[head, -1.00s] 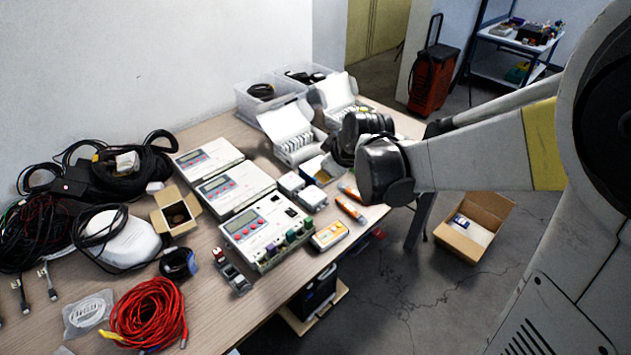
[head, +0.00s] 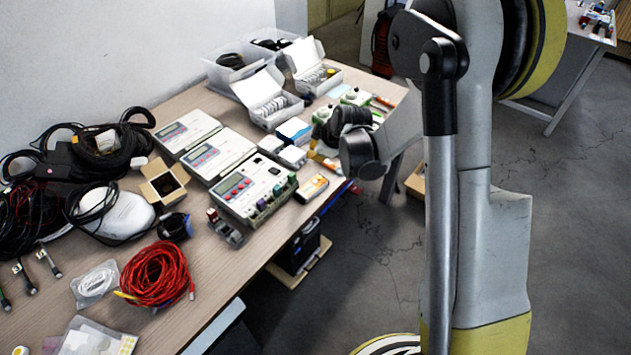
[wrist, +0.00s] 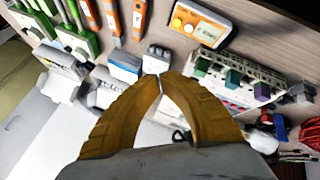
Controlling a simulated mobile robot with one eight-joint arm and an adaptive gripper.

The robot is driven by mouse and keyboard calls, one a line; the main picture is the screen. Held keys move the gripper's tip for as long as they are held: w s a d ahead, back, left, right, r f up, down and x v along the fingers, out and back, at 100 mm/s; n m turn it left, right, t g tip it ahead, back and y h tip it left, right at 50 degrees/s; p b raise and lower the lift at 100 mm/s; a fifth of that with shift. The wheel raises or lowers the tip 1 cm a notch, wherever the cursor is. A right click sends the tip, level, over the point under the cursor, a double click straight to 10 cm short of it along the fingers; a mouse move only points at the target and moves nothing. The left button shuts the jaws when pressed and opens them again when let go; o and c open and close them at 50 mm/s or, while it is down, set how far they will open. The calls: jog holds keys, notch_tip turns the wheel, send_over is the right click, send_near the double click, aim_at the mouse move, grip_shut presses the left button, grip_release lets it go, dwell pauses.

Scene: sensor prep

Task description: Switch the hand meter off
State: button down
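The hand meter (head: 312,187) is a small orange and white handheld unit. It lies on the table's front edge side, right of the large multi-knob meter. My gripper (head: 313,155) is above the table behind the hand meter in the head view. In the wrist view its yellow fingers (wrist: 162,78) meet at the tips, empty and apart from the hand meter.
Grey bench meters (head: 253,189) stand in a row left of the hand meter. Orange pen-like tools (wrist: 138,17), white sensor boxes (wrist: 156,58) and open white cartons (head: 265,100) are close to my gripper. Red cable (head: 153,276) lies at the near side.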

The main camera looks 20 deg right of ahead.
aim_at(314, 180)
jog(key=shift+f+b, duration=3.2)
jog(key=shift+f, duration=1.2)
jog(key=shift+f+b, duration=0.4)
jog(key=shift+b, duration=0.05)
jog(key=shift+f+b, duration=0.35)
jog(key=shift+f, duration=0.05)
jog(key=shift+r, duration=0.15)
jog(key=shift+r+p, duration=0.5)
jog(key=shift+r, duration=0.2)
jog(key=shift+r+p, duration=1.6)
jog(key=shift+r, duration=0.9)
